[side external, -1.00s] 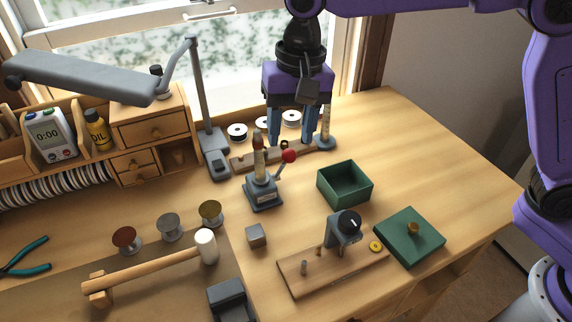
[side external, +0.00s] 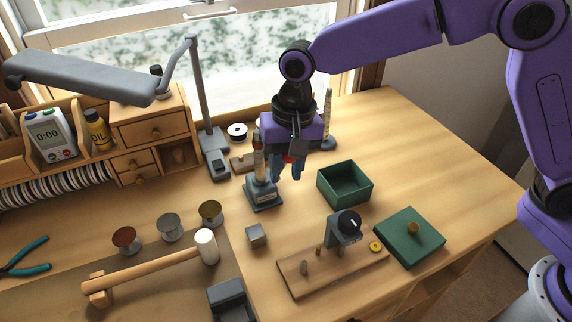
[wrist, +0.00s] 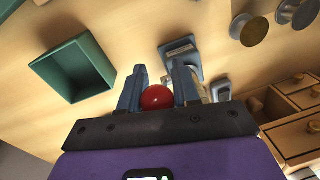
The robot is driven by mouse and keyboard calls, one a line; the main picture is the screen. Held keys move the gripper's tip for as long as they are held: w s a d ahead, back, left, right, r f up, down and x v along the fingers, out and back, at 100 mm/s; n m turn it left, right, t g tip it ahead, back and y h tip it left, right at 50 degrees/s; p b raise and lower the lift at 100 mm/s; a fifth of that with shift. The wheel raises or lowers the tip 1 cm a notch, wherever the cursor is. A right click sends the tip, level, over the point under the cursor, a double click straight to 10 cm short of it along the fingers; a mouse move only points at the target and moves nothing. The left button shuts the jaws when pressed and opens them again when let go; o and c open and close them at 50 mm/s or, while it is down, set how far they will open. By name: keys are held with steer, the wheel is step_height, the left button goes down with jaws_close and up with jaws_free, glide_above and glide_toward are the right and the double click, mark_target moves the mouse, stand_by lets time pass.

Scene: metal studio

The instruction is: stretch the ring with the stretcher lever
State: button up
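The stretcher (side external: 264,194) is a grey-blue block with an upright tapered post (side external: 258,158) in the side view. Its base also shows in the wrist view (wrist: 178,46). The red ball knob of its lever (side external: 289,158) is largely hidden by my gripper. My gripper (side external: 287,176) points down just right of the post. In the wrist view, the red knob (wrist: 157,98) lies between the two spread fingers, close to both; I cannot tell whether they touch it. I cannot make out a ring on the post.
An open green box (side external: 345,184) stands right of the stretcher, with its green lid (side external: 409,237) nearer the front. A wooden board (side external: 330,270) with a dial gauge lies in front. A small grey cube (side external: 256,236) and a mallet (side external: 160,265) lie front left.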

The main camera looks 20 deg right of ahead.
jaws_close()
